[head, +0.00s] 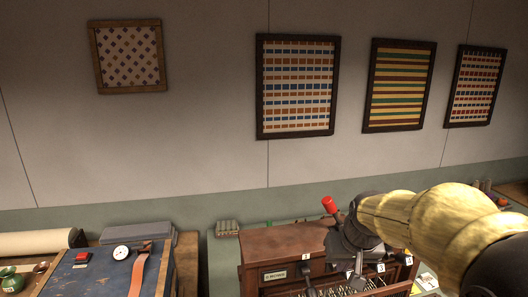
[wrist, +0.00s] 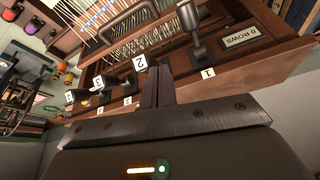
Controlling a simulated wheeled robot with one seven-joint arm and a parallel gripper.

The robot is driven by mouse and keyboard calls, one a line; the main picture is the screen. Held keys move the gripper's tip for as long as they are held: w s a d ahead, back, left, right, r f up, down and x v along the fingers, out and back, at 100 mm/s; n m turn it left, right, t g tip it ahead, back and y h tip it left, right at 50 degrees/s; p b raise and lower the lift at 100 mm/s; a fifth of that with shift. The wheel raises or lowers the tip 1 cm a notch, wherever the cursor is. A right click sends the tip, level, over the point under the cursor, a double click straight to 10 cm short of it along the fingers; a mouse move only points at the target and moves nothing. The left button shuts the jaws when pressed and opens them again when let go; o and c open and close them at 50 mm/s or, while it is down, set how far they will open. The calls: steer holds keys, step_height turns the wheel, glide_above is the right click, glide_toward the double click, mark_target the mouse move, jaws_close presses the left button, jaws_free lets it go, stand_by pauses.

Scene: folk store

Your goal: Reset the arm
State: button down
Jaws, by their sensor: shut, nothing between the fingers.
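My gripper (head: 357,272) is in front of the wooden machine (head: 285,243) in the head view, at the end of my arm in a yellow sleeve. In the wrist view its two dark fingers (wrist: 158,88) are together with nothing between them. They point toward the machine's front edge, near the white number tags 1 (wrist: 208,73) and 2 (wrist: 140,63). A dark lever (wrist: 195,30) stands beside tag 1. I cannot tell whether the fingertips touch the machine.
A red-topped handle (head: 330,205) shows beside my wrist. At left, a blue-topped table (head: 95,272) holds a dial (head: 121,252) and an orange strap (head: 139,270). Framed textiles (head: 298,87) hang on the wall.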

steer(key=s+a+f+g, duration=0.2)
steer(key=s+f, duration=1)
steer(key=f, duration=0.1)
steer(key=shift+s+a, duration=0.25)
steer(key=shift+a, duration=0.15)
